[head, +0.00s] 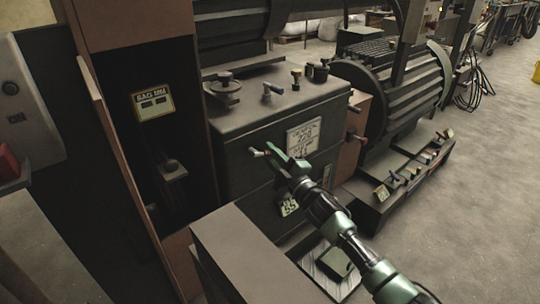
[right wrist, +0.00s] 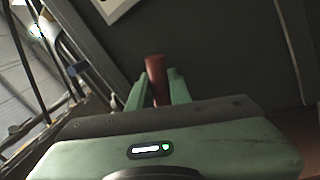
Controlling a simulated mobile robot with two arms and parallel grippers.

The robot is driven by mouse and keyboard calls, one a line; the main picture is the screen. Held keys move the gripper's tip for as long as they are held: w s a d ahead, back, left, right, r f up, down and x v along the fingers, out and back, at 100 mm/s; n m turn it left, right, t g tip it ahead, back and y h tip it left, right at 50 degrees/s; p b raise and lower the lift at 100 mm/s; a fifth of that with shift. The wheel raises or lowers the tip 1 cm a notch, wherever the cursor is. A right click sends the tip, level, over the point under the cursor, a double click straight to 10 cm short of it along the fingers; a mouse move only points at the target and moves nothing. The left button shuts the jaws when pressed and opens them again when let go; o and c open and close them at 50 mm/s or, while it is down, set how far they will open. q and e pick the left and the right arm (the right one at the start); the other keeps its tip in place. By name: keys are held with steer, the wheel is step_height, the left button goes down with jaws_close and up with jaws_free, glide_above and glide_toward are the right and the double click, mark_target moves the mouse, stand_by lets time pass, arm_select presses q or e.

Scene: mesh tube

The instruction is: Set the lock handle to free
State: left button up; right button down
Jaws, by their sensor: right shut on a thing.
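In the head view, a small handle (head: 258,153) with a light tip sticks out from the front of the dark machine housing (head: 240,140). My right gripper (head: 283,158) is at this handle, its green fingers reaching up to the housing front. In the right wrist view, a reddish-brown cylindrical grip (right wrist: 155,68) stands between the two green fingers (right wrist: 157,88), and the gripper is shut on it. The lower part of the grip is hidden behind the gripper body. No marking tells which setting the handle has. My left gripper is out of view.
A flat box top (head: 245,250) is below. Open floor (head: 480,190) lies to the right.

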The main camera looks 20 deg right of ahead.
mark_target(272, 156)
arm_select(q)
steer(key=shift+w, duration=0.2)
arm_select(e)
steer(key=c, duration=1.6)
jaws_free()
steer(key=shift+o, duration=0.2)
